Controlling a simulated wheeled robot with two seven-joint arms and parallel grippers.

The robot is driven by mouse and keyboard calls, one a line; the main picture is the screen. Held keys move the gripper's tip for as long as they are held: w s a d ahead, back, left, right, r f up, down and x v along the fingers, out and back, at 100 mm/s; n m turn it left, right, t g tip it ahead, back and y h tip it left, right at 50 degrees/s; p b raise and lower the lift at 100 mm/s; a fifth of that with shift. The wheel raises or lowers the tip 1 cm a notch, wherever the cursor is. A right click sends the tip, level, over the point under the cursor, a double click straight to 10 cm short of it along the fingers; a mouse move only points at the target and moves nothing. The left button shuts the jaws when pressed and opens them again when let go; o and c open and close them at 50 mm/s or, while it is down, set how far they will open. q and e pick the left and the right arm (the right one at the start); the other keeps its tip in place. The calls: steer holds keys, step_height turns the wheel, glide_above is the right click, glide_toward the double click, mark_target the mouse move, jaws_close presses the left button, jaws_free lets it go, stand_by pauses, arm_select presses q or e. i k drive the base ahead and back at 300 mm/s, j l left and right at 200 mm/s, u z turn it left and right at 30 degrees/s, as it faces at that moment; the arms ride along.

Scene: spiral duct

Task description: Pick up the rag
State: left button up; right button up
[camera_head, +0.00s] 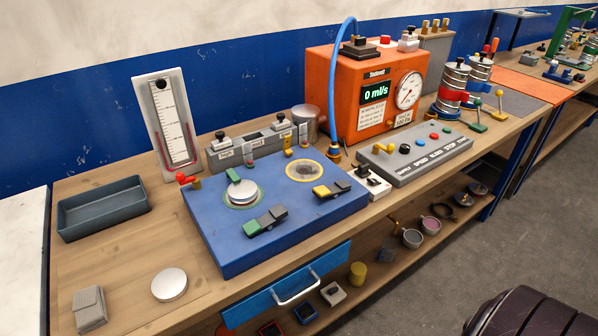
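No thing shows clearly as a rag. A small grey folded-looking block (89,309) lies at the front left of the wooden workbench (120,262); I cannot tell whether it is cloth. A dark grey piece (387,255) on the lower shelf is too small to make out. Neither of my grippers is in view.
A round metal disc (169,285) lies near the grey block, and an empty dark tray (104,208) stands behind. A blue fixture plate (270,220), orange gauge box (366,92) and grey button panel (415,152) fill the middle. A blue drawer (287,286) sits below.

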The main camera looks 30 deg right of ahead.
mark_target(90, 310)
steer(key=i+l+u, duration=0.1)
steer(key=l+u, duration=1)
steer(key=j, duration=0.1)
